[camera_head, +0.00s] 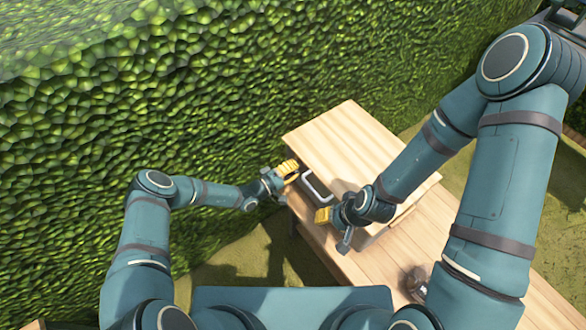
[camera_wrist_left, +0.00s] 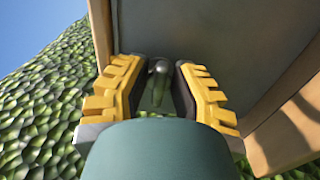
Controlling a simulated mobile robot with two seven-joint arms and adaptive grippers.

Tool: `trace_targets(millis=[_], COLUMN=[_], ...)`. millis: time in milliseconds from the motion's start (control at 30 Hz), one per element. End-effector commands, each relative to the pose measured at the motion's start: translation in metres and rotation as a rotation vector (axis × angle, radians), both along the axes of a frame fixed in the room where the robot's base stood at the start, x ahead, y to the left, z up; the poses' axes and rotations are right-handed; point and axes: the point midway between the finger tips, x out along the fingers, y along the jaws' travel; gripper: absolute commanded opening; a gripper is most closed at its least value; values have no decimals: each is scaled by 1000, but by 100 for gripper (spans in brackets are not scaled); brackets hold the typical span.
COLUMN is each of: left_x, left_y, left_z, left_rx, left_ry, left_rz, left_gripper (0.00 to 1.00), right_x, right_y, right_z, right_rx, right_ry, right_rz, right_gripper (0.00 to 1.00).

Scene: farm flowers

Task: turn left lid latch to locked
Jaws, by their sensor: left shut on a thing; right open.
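The wooden lid (camera_head: 345,140) lies flat over a box on the wooden table. A grey latch (camera_wrist_left: 161,68) with a rounded end stands between the yellow fingers of my left gripper (camera_wrist_left: 158,85) in the left wrist view, and the gripper is shut on it. In the head view my left gripper (camera_head: 290,172) is at the left front edge of the box and hides the latch. I cannot tell the latch's turn from these views. My right gripper (camera_head: 324,215) is open and empty, in front of the box, right of a pale handle (camera_head: 318,188).
The wooden table (camera_head: 455,240) extends to the lower right. A small dark metallic object (camera_head: 416,283) stands on it near my right arm. A tall green hedge (camera_head: 200,90) rises close behind and left of the box.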

Motion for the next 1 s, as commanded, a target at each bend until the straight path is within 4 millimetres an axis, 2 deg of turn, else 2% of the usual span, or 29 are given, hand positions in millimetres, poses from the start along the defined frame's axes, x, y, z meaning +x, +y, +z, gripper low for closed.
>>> trace_targets(millis=[33,67,100,533,1000], left_x=[1,1,1,-4,-54], left_y=[-2,-2,-2,6,75], left_z=[2,2,2,0,1], left_rx=[-4,-4,-4,-1,-1], left_ry=[-3,-3,-3,0,0], left_rz=[-1,-1,-1,0,1], left_gripper=[0,31,45,45,45], right_x=[0,0,0,0,0], right_y=[0,0,0,0,0], right_z=[0,0,0,0,0], right_rx=[0,0,0,0,0], right_ry=[0,0,0,0,0], right_rz=[0,0,0,0,0], right_gripper=[47,47,47,47,47])
